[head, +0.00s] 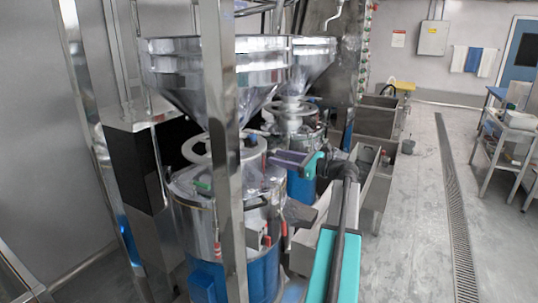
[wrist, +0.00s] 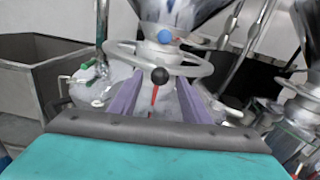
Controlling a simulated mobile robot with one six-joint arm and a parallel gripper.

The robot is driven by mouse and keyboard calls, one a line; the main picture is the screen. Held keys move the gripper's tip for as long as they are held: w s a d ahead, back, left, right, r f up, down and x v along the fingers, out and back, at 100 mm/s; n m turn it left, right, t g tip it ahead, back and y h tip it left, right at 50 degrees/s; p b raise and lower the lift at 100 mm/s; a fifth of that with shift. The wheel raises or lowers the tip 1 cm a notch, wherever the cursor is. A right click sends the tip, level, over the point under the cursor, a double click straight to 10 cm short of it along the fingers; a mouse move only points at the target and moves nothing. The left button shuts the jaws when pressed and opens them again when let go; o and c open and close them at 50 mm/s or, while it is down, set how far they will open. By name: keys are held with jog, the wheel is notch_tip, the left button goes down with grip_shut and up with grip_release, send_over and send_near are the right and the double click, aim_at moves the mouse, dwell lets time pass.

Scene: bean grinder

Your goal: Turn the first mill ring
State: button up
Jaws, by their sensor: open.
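Two steel mills stand in a row in the head view, each under a funnel hopper. The nearer mill has a pale handwheel-like ring (head: 190,150) around its neck, partly hidden by a steel post. The farther mill has a similar ring (head: 284,112). My gripper (head: 274,158) reaches in from the right beside the nearer mill, at about ring height. In the wrist view its purple fingers (wrist: 160,82) are apart and point at a ring (wrist: 190,70), which appears to be the nearer mill's.
A steel post (head: 222,150) stands in front of the nearer mill. Steel troughs (head: 378,122) line the right side of the mills. A second ring (wrist: 298,88) shows at the wrist view's right edge. Open floor (head: 415,210) lies to the right.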

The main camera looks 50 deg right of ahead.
aim_at(270, 154)
jog(key=shift+p+x, duration=0.4)
jog(key=shift+x, duration=1.8)
grip_shut()
